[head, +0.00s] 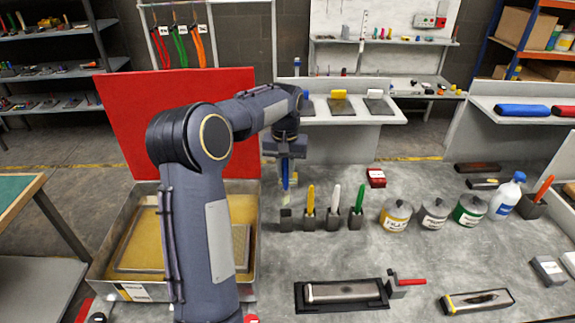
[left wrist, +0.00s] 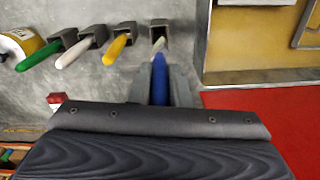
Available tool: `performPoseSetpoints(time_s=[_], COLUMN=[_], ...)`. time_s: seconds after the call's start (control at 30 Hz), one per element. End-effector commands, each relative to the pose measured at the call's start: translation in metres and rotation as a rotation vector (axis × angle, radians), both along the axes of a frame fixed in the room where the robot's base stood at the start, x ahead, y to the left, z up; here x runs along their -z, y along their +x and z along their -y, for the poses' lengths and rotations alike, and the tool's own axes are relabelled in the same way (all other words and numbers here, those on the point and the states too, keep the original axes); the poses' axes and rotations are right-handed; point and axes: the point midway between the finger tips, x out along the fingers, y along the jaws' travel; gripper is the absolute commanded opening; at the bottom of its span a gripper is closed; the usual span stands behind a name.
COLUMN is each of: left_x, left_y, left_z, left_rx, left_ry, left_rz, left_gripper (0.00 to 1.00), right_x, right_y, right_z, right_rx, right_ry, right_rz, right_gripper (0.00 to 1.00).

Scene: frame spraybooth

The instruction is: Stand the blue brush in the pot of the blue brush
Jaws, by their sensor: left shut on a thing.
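My left gripper (head: 287,160) is shut on the blue brush (head: 286,176), which hangs upright with its pale bristle end down. In the left wrist view the blue brush (left wrist: 159,80) sits between the gripper's fingers (left wrist: 162,92). A small dark grey square pot (head: 286,221) stands on the bench below the brush. In the left wrist view the bristle tip overlaps the near part of this pot's mouth (left wrist: 158,26). In the head view the tip appears slightly above and behind the rim. My right gripper is not in view.
Pots with a yellow brush (head: 310,198), a white brush (head: 334,197) and a green brush (head: 359,198) stand in a row to the right. A metal tray (head: 115,240) lies left.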

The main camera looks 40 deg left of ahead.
Motion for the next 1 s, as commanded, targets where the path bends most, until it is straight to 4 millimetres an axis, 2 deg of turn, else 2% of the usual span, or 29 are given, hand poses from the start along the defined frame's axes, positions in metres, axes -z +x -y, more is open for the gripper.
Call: performPoseSetpoints(time_s=[0.4,0.7,1.0], left_x=[0.034,0.061,0.077], left_y=[0.000,0.000,0.000], left_z=[0.001,0.001,0.001], left_rx=[0.001,0.001,0.001], left_ry=[-0.001,0.000,0.000], left_rz=[-0.001,0.000,0.000], left_gripper=[0.00,0.00,0.00], right_x=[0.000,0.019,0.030], right_y=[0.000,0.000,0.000], right_z=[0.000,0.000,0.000], right_rx=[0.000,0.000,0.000], right_ry=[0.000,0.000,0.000], right_rz=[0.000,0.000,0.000], right_gripper=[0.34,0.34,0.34])
